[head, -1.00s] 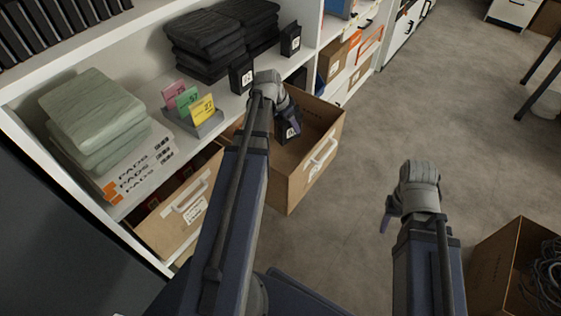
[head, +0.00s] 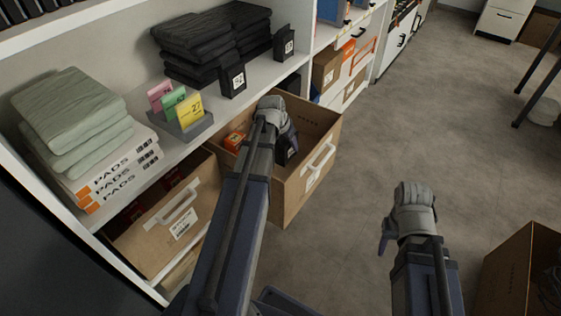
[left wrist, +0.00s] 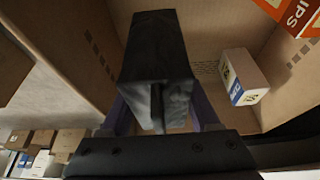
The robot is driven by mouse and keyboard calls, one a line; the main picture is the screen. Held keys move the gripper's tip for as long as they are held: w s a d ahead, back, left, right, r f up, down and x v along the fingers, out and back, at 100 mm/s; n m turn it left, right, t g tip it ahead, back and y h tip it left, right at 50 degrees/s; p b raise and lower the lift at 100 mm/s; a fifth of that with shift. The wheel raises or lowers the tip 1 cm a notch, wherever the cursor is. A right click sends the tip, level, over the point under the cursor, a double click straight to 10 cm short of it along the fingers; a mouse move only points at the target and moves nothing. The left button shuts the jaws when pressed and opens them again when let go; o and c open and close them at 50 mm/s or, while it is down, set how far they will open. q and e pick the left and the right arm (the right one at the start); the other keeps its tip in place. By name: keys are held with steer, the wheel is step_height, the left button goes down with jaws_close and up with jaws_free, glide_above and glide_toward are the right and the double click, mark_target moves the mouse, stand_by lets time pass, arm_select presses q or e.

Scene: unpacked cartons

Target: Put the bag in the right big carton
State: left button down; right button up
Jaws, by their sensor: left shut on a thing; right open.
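The black bag (head: 287,149) is held by my left gripper (head: 284,133), which is shut on it. In the left wrist view the dark bag (left wrist: 156,55) hangs between the fingers, with the carton's inside around and below it. The right big carton (head: 300,190) is brown, open-topped, with a white handle, and juts out from the shelf. The bag is at or inside its mouth; whether it touches the bottom I cannot tell. My right gripper (head: 388,232) is open and empty over the floor, right of the carton.
An orange box (head: 234,141) lies in the right carton; a white-blue box (left wrist: 243,77) shows there too. The left big carton (head: 165,225) stands beside it. Black bags (head: 232,80) and a card holder (head: 190,127) stand on the shelf above. Another carton (head: 505,275) is at lower right.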

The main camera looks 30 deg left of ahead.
mark_target(278, 144)
arm_select(q)
steer(key=shift+f+b, duration=4.5)
steer(key=shift+f, duration=0.25)
steer(key=shift+f, duration=0.1)
steer(key=shift+f, duration=0.15)
steer(key=shift+c, duration=0.6)
jaws_free()
steer(key=p+v, duration=1.1)
steer(key=v, duration=0.1)
steer(key=shift+r, duration=0.35)
